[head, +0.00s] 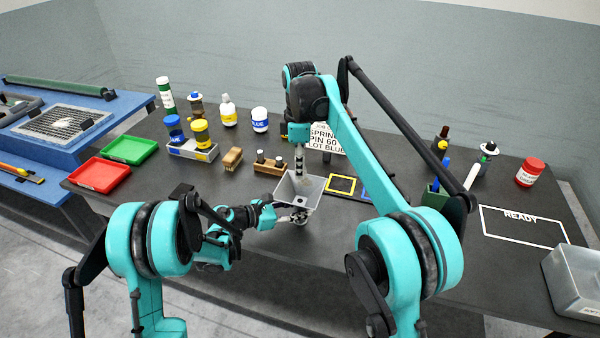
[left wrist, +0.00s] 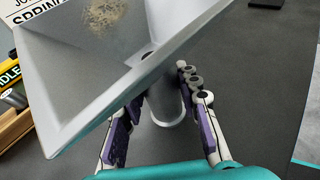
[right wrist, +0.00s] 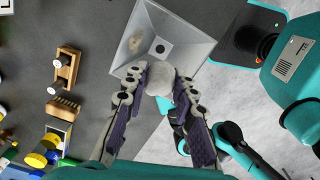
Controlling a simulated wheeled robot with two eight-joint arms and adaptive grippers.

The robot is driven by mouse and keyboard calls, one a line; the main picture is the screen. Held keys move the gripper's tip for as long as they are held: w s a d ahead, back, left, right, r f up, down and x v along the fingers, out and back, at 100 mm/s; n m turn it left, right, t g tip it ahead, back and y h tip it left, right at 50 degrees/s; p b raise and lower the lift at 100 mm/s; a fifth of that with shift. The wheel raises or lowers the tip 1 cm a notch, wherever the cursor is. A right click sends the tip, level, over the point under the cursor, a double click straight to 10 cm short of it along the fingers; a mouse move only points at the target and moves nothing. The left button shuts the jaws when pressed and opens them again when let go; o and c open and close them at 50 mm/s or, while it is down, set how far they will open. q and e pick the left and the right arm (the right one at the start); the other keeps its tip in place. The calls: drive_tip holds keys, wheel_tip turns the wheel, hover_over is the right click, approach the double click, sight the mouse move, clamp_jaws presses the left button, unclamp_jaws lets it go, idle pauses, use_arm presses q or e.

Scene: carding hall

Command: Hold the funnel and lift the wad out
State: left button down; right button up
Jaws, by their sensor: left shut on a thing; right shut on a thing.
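The grey, square-mouthed funnel (head: 312,192) is near the front middle of the bench. My left gripper (head: 297,217) is shut on its narrow spout below the cone; the left wrist view shows the funnel (left wrist: 85,75) and the spout between the fingers (left wrist: 165,95). My right gripper (head: 301,172) points down over the funnel mouth. In the right wrist view its fingers (right wrist: 160,82) are shut on a pale, fuzzy wad (right wrist: 160,78). A beige fuzzy patch (right wrist: 134,44) marks the inner wall.
A wooden peg block (head: 268,165) and a brush (head: 232,158) stand left of the funnel. Red (head: 100,174) and green (head: 129,149) trays lie further left. A READY outline (head: 522,226) and a grey bin (head: 577,278) are at right. Bottles line the back.

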use_arm(q)
drive_tip(key=c, duration=1)
unclamp_jaws()
drive_tip(key=shift+a, duration=0.1)
drive_tip(key=v, duration=1.1)
drive_tip(key=shift+s+a+r, duration=0.1)
drive_tip(key=shift+s+a, duration=0.05)
drive_tip(key=shift+a, duration=0.2)
